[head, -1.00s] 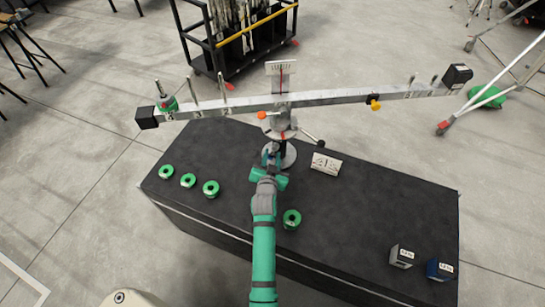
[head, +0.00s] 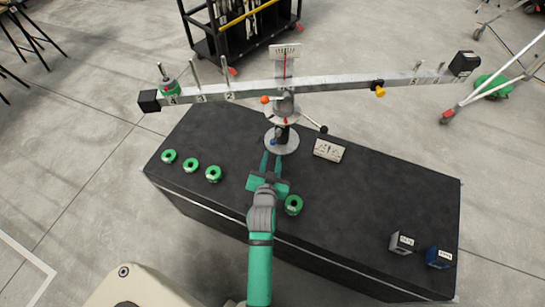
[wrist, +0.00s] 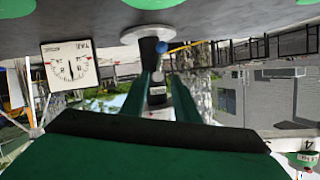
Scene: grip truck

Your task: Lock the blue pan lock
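The blue pan lock (head: 275,141) is a small blue knob low on the dark central column of the balance scale, just above its round base. In the wrist view, which is upside down, the blue knob (wrist: 161,47) shows beside the column, beyond my fingertips. My gripper (head: 271,157) points at the column from the near side, its two green fingers apart with nothing between them. The fingers also show spread in the wrist view (wrist: 161,82). I cannot tell from the knob whether the lock is on.
The scale's long beam (head: 330,90) crosses above the bench (head: 370,210), with an orange knob (head: 265,99) and a yellow knob (head: 379,91). Several green ring weights lie on the bench; one (head: 293,205) is close to my arm's right. A white dial box (head: 329,150) stands right of the base.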

